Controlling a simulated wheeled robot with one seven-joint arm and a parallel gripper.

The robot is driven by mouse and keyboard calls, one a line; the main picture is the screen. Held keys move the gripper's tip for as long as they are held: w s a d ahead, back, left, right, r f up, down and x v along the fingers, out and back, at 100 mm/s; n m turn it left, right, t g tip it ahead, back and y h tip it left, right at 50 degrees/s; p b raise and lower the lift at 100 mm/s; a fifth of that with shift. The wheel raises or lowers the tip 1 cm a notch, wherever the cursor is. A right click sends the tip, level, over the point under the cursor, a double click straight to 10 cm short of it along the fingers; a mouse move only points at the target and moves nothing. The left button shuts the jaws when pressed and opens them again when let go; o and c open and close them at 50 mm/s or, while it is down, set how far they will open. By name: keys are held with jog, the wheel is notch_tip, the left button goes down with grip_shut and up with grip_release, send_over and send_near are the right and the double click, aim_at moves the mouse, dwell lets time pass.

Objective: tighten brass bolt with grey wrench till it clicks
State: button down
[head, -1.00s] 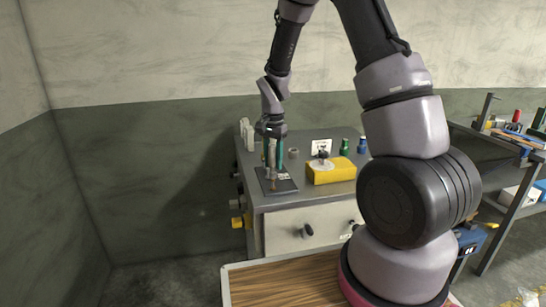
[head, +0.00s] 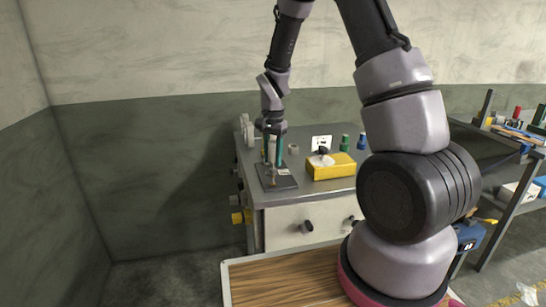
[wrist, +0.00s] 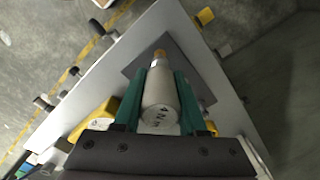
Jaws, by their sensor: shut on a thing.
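My gripper (head: 272,160) points down over the dark plate (head: 288,183) at the left of the grey bench top. Its two green fingers, also in the wrist view (wrist: 160,100), are shut on the grey wrench (wrist: 160,98), a pale cylinder marked "4 N m". The brass bolt (wrist: 159,54) shows just beyond the wrench's far end, over the dark plate. The wrench's end lines up with the bolt in the wrist view. I cannot tell whether it is fully seated on it.
A white card (head: 321,143), a green bottle (head: 345,142) and a blue bottle (head: 362,141) stand behind. Drawer knobs (head: 306,227) stick out in front. A wooden-topped surface (head: 285,280) lies nearer me.

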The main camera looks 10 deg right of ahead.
jog(key=shift+f, duration=0.8)
dwell(0.4)
jog(key=m, duration=0.5)
jog(key=shift+m, duration=0.4)
jog(key=m, duration=0.5)
jog(key=shift+m, duration=0.3)
jog(key=m, duration=0.6)
jog(key=shift+f+m, duration=0.1)
jog(key=shift+m, duration=0.3)
jog(key=m, duration=0.5)
jog(key=shift+m, duration=0.4)
jog(key=shift+r, duration=1.15)
